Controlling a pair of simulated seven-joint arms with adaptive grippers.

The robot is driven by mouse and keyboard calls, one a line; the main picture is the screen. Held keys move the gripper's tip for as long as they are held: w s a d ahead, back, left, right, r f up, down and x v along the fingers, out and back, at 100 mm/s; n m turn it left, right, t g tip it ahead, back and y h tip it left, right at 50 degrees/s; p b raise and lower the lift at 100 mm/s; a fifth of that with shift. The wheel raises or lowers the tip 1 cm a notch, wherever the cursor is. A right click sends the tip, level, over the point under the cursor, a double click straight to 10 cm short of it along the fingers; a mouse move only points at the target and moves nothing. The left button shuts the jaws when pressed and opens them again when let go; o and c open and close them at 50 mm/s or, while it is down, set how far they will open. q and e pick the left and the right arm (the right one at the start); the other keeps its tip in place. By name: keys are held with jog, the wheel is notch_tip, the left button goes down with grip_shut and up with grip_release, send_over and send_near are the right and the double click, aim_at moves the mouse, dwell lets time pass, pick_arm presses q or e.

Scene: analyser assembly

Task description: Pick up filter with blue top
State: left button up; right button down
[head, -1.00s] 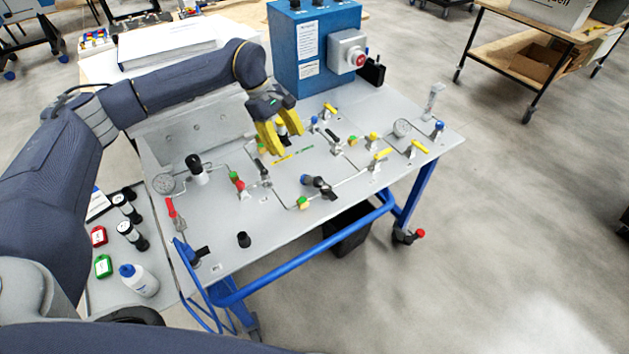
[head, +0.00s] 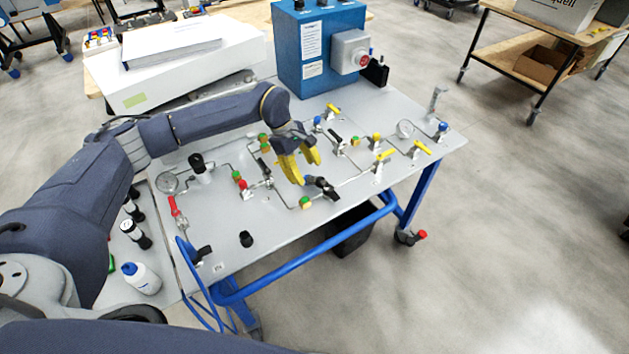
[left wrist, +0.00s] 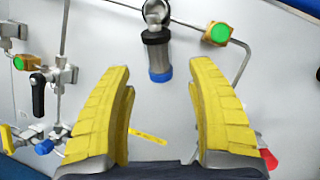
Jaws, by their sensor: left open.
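The filter with the blue top is a dark and silver cylinder lying low over the panel (head: 230,225). In the head view the filter (head: 328,190) is just right of my left gripper (head: 307,172), whose yellow finger partly covers its blue end. In the left wrist view the filter (left wrist: 159,54) points its blue end toward me, between the two yellow fingertips of the left gripper (left wrist: 164,72). The fingers are open and apart from it on both sides. I cannot tell the exact depth gap. My right gripper is out of view.
Thin pipes with valves surround the filter, including a green-ended fitting (left wrist: 219,33) close to the right finger. A black-topped cylinder (head: 199,167) stands upright at the left. A blue box (head: 318,45) stands at the back. The panel's front middle is mostly clear.

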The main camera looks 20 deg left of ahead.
aim_at(309, 176)
pick_arm(q)
jog(key=shift+x, duration=2.3)
grip_shut()
